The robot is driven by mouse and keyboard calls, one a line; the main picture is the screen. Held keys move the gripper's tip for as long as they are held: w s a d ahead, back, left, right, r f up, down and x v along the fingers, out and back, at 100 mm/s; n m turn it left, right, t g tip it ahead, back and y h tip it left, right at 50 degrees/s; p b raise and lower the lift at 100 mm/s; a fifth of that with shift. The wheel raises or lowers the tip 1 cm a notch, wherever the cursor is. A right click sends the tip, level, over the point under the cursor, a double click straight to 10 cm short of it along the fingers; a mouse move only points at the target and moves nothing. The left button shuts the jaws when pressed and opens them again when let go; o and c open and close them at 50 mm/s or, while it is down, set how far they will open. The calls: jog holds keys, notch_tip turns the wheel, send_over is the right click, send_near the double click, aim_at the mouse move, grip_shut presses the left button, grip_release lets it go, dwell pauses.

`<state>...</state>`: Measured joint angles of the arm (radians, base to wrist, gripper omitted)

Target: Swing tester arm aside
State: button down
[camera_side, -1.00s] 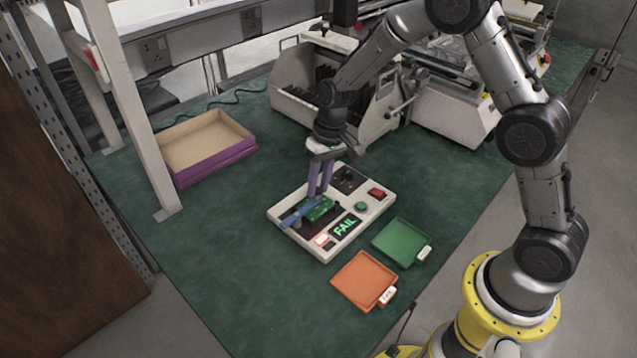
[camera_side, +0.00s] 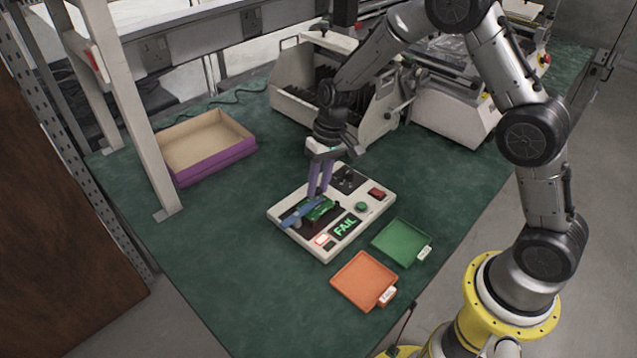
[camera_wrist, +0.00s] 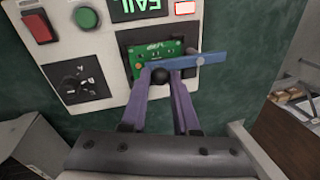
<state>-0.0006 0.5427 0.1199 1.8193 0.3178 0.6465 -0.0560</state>
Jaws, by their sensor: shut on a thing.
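The tester (camera_side: 283,214) is a pale panel lying on the green table, with a display (camera_side: 345,226) reading FAIL and a lit red lamp (camera_side: 322,240). A green circuit board (camera_side: 321,209) lies in its dark recess. The blue tester arm (camera_side: 300,213) reaches across the board; it also shows in the wrist view (camera_wrist: 210,61). My gripper (camera_side: 317,192) points down over the board with its purple fingers. In the wrist view its fingertips (camera_wrist: 161,72) are shut on the black knob (camera_wrist: 160,77) at the end of the blue arm.
An orange tray (camera_side: 362,279) and a green tray (camera_side: 402,242) sit right of the tester. A purple-sided box (camera_side: 212,160) stands at the back left. A rack of dark boards (camera_side: 318,86) stands behind. Table left of the tester is clear.

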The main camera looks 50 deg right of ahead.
jog(key=shift+w, duration=0.15)
dwell(0.4)
jog(key=shift+w+r+n, duration=0.1)
jog(key=shift+w+n, duration=0.6)
jog(key=shift+n, duration=0.5)
jog(key=n, duration=0.1)
jog(key=w+n+g, duration=0.1)
jog(key=shift+w+a+n, duration=0.25)
jog(key=shift+a+n, duration=0.05)
jog(key=shift+n, duration=0.1)
jog(key=n, duration=0.1)
jog(key=w+a+n, duration=0.1)
jog(key=shift+w+n, duration=0.25)
jog(key=shift+n, duration=0.05)
jog(key=n, duration=0.1)
jog(key=w+a+n, duration=0.1)
jog(key=shift+n+g+h, duration=0.3)
jog(key=shift+n+g, duration=0.1)
jog(key=a+n, duration=0.1)
jog(key=w+a+n, duration=0.1)
jog(key=n, duration=0.1)
jog(key=shift+w+n+g+h, duration=0.1)
jog(key=shift+n+g+h, duration=0.2)
jog(key=shift+w+a+n+h, duration=0.15)
jog(key=shift+a+n, duration=0.45)
jog(key=shift+n, duration=0.35)
jog(key=shift+w+a+n+h, duration=0.15)
jog(key=shift+a+n, duration=0.4)
jog(key=shift+n, duration=0.4)
jog(key=shift+s+a, duration=0.1)
